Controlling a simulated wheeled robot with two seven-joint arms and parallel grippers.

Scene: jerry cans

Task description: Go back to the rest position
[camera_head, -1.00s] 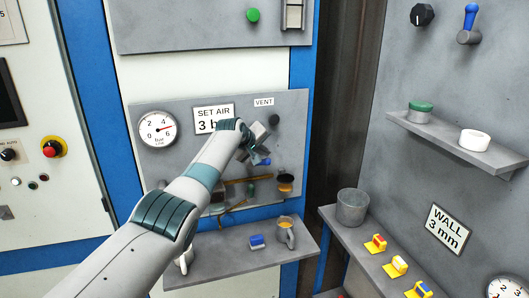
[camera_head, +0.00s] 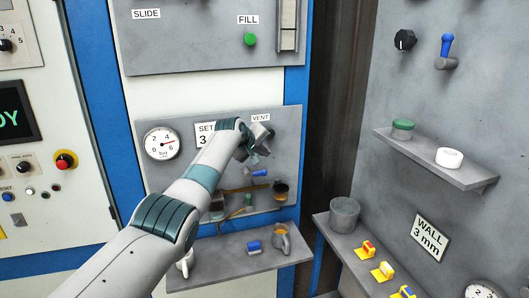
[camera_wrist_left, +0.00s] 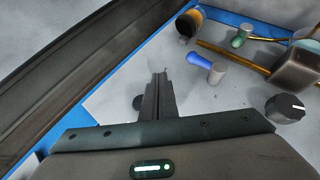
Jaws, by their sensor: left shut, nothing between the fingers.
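My left gripper (camera_head: 262,152) is in front of the grey air panel (camera_head: 288,125), just below the VENT label (camera_head: 261,117). In the left wrist view the fingers of my left gripper (camera_wrist_left: 158,84) are closed together with nothing between them. A blue-handled valve (camera_wrist_left: 205,64) and a black knob (camera_wrist_left: 285,108) are on the panel, apart from the fingers. My forearm hides part of the SET AIR sign (camera_head: 205,136). My right gripper is not in view.
A pressure gauge (camera_head: 161,144) is at the panel's left. At right are a grey cup (camera_head: 344,214), yellow-based parts (camera_head: 382,271) and a wall shelf (camera_head: 440,168).

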